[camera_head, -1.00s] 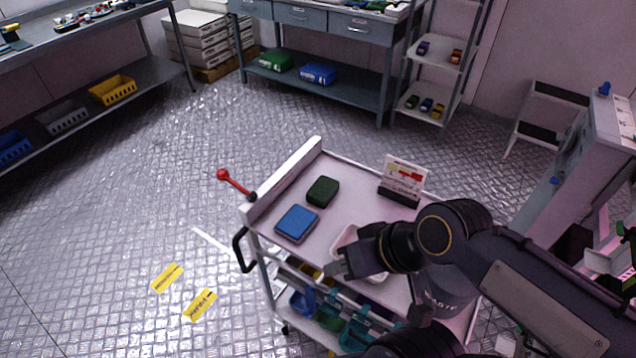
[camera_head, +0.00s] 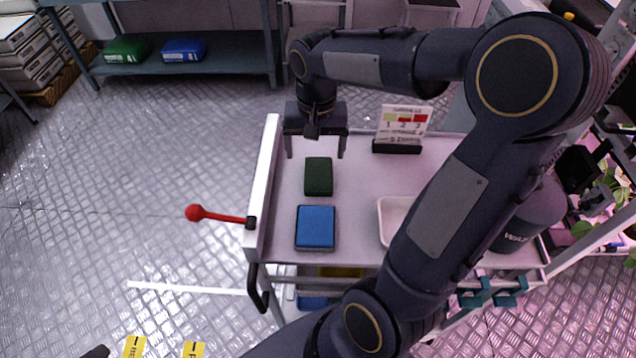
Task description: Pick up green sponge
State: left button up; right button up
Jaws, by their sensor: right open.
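The green sponge (camera_head: 319,176) is a dark green block lying flat on the top of the white cart (camera_head: 349,178), near its left end. A blue sponge (camera_head: 315,227) lies just in front of it. My right gripper (camera_head: 315,153) hangs pointing down over the cart, at the far side of the green sponge. Its two fingers are spread and nothing is between them. I cannot tell its exact height above the cart. My left gripper is not in view; a small dark piece shows at the bottom left edge.
A small sign (camera_head: 404,122) in a black stand is at the cart's back. A white tray (camera_head: 393,219) lies right of the blue sponge, partly hidden by my right arm. A red-knobbed lever (camera_head: 218,216) sticks out left of the cart. Open floor is at the left.

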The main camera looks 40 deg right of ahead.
aim_at(318, 172)
jog(key=shift+w+d+f, duration=0.2)
jog(key=shift+w+f, duration=0.05)
jog(key=shift+f, duration=0.25)
jog(key=f, duration=0.7)
jog(key=shift+d+f, duration=0.25)
jog(key=shift+d, duration=0.15)
jog(key=c, duration=1.2)
jog(key=shift+o, duration=0.2)
jog(key=shift+r, duration=0.1)
jog(key=shift+r, duration=0.6)
jog(key=s+r, duration=0.1)
jog(key=r, duration=0.1)
jog(key=s+r, duration=0.3)
jog(key=r, duration=0.2)
jog(key=shift+s+d, duration=0.2)
jog(key=s+r, duration=0.4)
jog(key=s, duration=0.5)
jog(key=shift+s+d+r, duration=0.25)
jog(key=shift+s+r, duration=0.1)
jog(key=shift+s, duration=0.05)
